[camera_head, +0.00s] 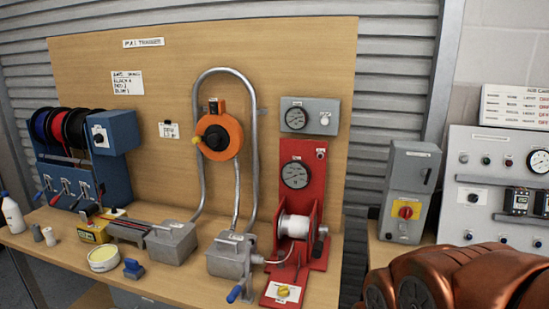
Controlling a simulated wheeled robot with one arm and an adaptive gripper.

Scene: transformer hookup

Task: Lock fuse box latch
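A grey upright box (407,190) stands on the right-hand bench, and it looks like the fuse box. It has a red and yellow rotary switch (405,211) low on its front. A small dark handle (428,176) at the upper right of its front may be the latch; its position is too small to tell. The box's front cover looks closed. My gripper is not in view; only copper-coloured links of my arm show at the lower right, in front of the right-hand bench.
A grey control panel (475,212) with gauges and buttons stands right of the box. To the left, a wooden bench (190,285) carries a red winder stand (313,180), grey metal boxes, cable reels (75,128) and small tools. Corrugated shutter lies behind.

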